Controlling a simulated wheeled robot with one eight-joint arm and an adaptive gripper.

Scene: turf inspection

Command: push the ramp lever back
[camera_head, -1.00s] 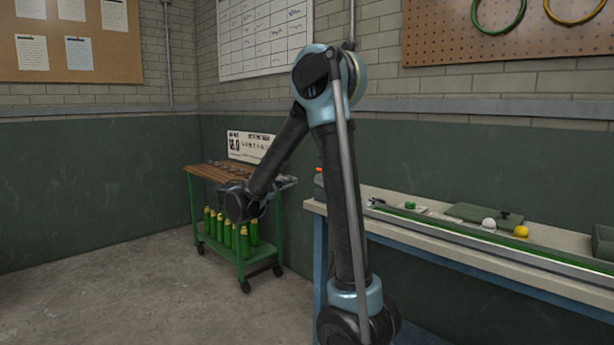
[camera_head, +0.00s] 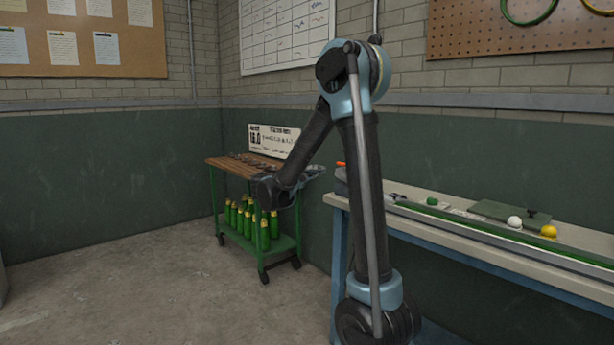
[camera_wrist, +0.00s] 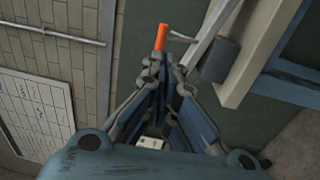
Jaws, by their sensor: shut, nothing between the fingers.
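The ramp lever's orange tip (camera_head: 340,164) shows at the left end of the bench, beside my arm. In the wrist view the orange lever (camera_wrist: 161,37) stands just beyond my fingertips; whether they touch it I cannot tell. My gripper (camera_wrist: 166,66) is shut and empty, its fingers converging towards the lever. In the head view only a small grey part of my gripper (camera_head: 316,171) shows, left of the orange tip. The ramp (camera_head: 500,239) is a long green strip with pale edges along the bench; its left end is partly hidden by my arm.
The bench (camera_head: 440,244) carries a white ball (camera_head: 514,222), a yellow ball (camera_head: 548,231) and a green ball (camera_head: 431,201). A green cart (camera_head: 234,239) with several green bottles stands at the left, near my gripper. The floor in front of the cart is clear.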

